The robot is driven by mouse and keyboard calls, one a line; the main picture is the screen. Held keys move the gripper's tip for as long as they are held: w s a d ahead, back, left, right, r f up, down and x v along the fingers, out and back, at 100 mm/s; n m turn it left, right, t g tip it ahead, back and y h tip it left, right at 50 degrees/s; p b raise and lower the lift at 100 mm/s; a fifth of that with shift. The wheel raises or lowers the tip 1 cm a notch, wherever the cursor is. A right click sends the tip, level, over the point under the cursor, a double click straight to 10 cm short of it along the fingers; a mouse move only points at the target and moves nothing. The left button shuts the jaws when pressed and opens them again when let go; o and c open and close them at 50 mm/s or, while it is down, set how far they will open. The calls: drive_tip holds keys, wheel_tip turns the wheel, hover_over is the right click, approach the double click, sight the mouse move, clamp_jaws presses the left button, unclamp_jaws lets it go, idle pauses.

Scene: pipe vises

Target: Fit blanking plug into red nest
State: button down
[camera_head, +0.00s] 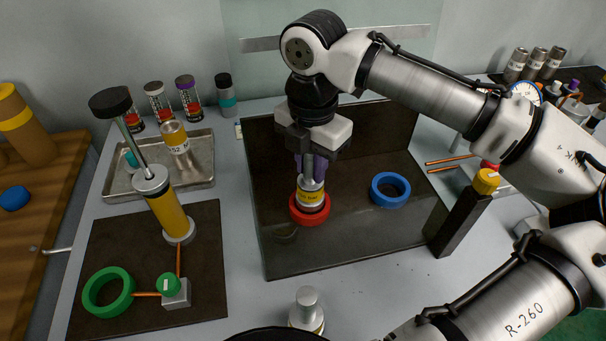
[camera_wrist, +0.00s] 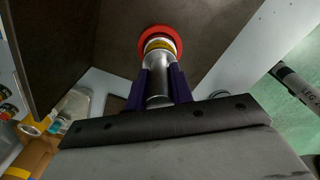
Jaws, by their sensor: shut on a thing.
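The red nest (camera_head: 310,214) is a red ring lying on the dark board, left of a blue ring. The blanking plug (camera_head: 311,191), a silver cylinder with a yellow band, stands upright at the red nest, its lower end within the ring's outline. Whether it is fully seated cannot be told. My gripper (camera_head: 311,168) points down and its purple fingers are shut on the plug's upper part. In the wrist view the fingers (camera_wrist: 165,88) flank the silver plug (camera_wrist: 158,62), and the red nest (camera_wrist: 161,34) shows around its far end.
A blue ring (camera_head: 390,189) lies right of the red nest on the dark board (camera_head: 340,245). A dark post with a yellow top (camera_head: 486,181) stands at the board's right edge. A metal tray (camera_head: 205,165) and a yellow cylinder (camera_head: 168,212) stand left.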

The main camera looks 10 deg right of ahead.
drive_tip(key=shift+f+b, duration=0.3)
drive_tip(key=shift+f, duration=0.45)
drive_tip(key=shift+w+a+r, duration=0.1)
drive_tip(key=c, duration=1.2)
unclamp_jaws()
wheel_tip(320, 180, up, 12)
drive_tip(key=shift+r, duration=0.1)
drive_tip(key=shift+s, duration=0.2)
